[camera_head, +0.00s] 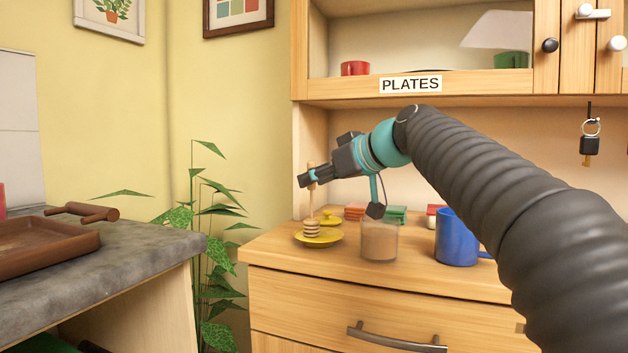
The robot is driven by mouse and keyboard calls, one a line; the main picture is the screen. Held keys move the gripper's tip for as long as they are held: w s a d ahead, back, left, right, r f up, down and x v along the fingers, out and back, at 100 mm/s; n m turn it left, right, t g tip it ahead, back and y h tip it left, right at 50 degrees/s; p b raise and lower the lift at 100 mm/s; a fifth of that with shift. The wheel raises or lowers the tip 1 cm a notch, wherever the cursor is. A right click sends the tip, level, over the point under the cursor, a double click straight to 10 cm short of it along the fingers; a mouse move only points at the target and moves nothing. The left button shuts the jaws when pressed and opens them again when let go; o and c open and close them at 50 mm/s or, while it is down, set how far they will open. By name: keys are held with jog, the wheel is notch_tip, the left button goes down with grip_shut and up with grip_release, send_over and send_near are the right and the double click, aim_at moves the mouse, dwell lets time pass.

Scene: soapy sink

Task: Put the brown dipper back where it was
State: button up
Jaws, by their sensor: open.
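The brown dipper (311,227) is upright, its ridged head down at a yellow saucer (332,239) at the left end of the wooden cabinet top. Its thin handle rises to my gripper (307,178). My gripper reaches in from the right, points left and is open, with its jaws at the upper part of the handle. The jaws partly hide the handle. I cannot tell whether they touch it. The head appears to rest on the saucer.
A glass jar with brown contents (379,241) and a blue mug (457,238) stand right of the saucer. A yellow lid-like piece (329,219), red and green stacks (394,215) sit behind. A shelf labelled PLATES (410,84) hangs above. A plant (215,240) stands left.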

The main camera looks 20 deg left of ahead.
jog(key=v, duration=1.1)
jog(key=shift+r, duration=0.1)
